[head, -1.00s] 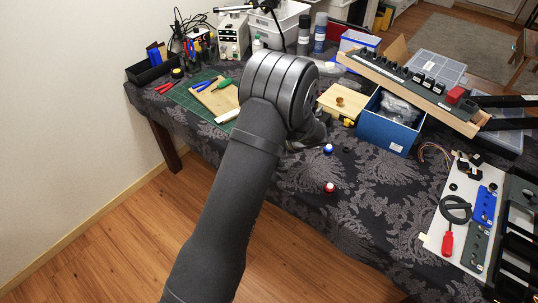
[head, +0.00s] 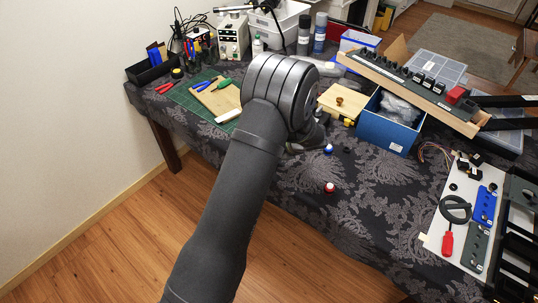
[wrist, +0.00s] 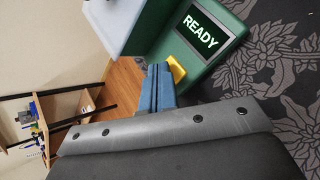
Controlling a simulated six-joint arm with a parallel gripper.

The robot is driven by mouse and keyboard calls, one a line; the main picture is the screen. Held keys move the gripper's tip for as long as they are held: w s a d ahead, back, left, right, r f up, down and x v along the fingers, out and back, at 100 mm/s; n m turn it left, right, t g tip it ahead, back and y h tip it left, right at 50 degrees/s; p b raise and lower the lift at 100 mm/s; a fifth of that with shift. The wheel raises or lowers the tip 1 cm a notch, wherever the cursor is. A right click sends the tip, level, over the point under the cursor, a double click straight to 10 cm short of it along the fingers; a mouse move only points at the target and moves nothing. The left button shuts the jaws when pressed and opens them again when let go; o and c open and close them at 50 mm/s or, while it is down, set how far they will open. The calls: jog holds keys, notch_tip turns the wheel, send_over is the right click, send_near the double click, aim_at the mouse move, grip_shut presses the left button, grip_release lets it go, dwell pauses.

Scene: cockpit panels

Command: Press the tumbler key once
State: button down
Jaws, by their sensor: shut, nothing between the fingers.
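A green housing (wrist: 222,61) with a dark screen (wrist: 200,34) reading READY stands in the wrist view. A yellow key (wrist: 177,69) sits on the housing beside the screen; I take it to be the tumbler key. My gripper (wrist: 158,69) has blue fingers that lie together, shut and empty. The fingertips are just left of the yellow key in the picture and cover part of its surroundings. I cannot tell whether they touch it. In the head view my arm hides the gripper, the housing and the key.
A pale part (wrist: 120,22) stands left of the housing. The patterned dark cloth (head: 360,215) has a blue knob (head: 328,148) and a red knob (head: 329,187). A blue box (head: 386,133) stands behind, and a white panel (head: 436,230) lies at right.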

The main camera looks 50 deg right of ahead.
jog(key=shift+f, duration=0.15)
dwell(0.4)
jog(key=shift+r, duration=0.85)
jog(key=shift+r, duration=2.5)
jog(key=shift+f, duration=0.1)
notch_tip(320, 180, up, 4)
jog(key=shift+f, duration=0.1)
